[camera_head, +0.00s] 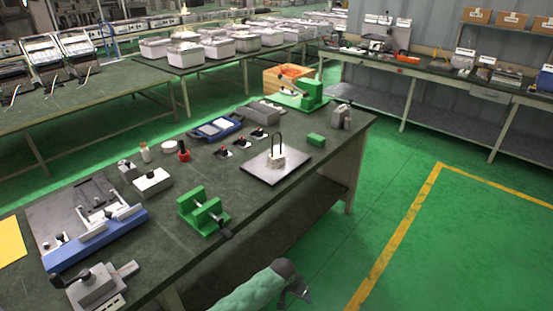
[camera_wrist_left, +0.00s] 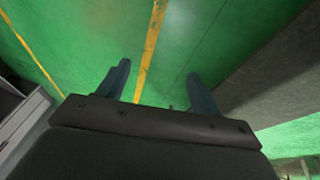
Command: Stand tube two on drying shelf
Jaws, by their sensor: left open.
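A dark U-shaped tube (camera_head: 277,143) stands upright in a pale block on a flat square grey plate (camera_head: 262,174) on the workbench. I cannot tell whether it is tube two, and I cannot pick out the drying shelf with certainty. My left gripper (camera_head: 299,290) is beyond the bench's front edge, over the floor, well apart from the tube. In the left wrist view my left gripper (camera_wrist_left: 160,84) has its two fingers spread apart with nothing between them. My right gripper is not in view.
The dark workbench (camera_head: 180,250) carries a green clamp (camera_head: 204,211), a blue-edged fixture (camera_head: 90,235), a blue tray (camera_head: 216,127), a red-topped bottle (camera_head: 183,152) and a green press (camera_head: 300,95). Green floor (camera_head: 440,240) with a yellow line lies clear at the right.

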